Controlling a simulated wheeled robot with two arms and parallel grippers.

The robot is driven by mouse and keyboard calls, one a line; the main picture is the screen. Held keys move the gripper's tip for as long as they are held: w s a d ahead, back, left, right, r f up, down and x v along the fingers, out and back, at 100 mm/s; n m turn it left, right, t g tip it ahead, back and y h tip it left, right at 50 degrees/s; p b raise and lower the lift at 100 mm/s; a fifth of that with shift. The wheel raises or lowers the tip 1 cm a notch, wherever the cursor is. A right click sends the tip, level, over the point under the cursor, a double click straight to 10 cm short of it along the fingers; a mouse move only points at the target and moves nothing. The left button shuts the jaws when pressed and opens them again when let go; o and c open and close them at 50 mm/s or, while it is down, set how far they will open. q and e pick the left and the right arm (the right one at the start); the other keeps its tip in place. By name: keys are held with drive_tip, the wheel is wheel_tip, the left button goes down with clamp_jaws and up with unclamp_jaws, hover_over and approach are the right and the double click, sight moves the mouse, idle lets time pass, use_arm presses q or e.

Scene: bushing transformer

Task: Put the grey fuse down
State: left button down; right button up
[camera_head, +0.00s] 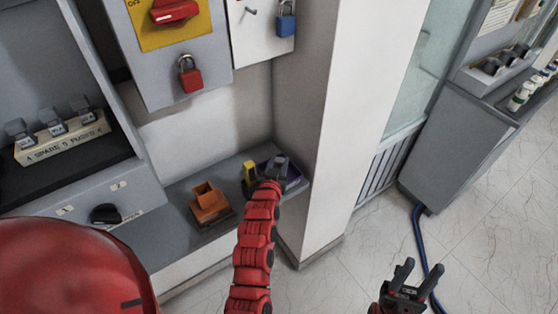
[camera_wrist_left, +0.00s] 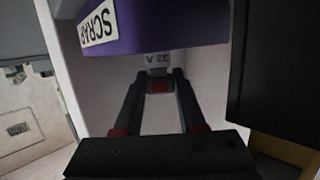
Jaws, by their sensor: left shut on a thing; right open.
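The grey fuse (camera_wrist_left: 158,59), marked "32 A", is between the fingertips of my left gripper (camera_wrist_left: 158,84) in the left wrist view. The gripper is shut on it. A purple bin (camera_wrist_left: 165,24) labelled SCRAP lies just past the fuse in that view; I cannot tell whether they touch. In the head view, the purple bin (camera_head: 294,174) is at the right end of the grey ledge, and the end of my red left arm largely hides the gripper and fuse there. My right gripper (camera_head: 405,277) is open and empty above the floor at lower right.
An orange box (camera_head: 209,203) and a yellow holder (camera_head: 249,174) stand left of the purple bin on the ledge (camera_head: 170,205). A white pillar (camera_head: 335,110) rises right beside it. Spare fuses (camera_head: 52,126) sit in a labelled rack at left. A blue hose (camera_head: 419,240) lies on the floor.

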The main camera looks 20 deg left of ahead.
use_arm(q)
drive_tip(key=shift+f, duration=0.2)
drive_tip(key=c, duration=0.5)
unclamp_jaws()
drive_tip(key=shift+r, duration=0.15)
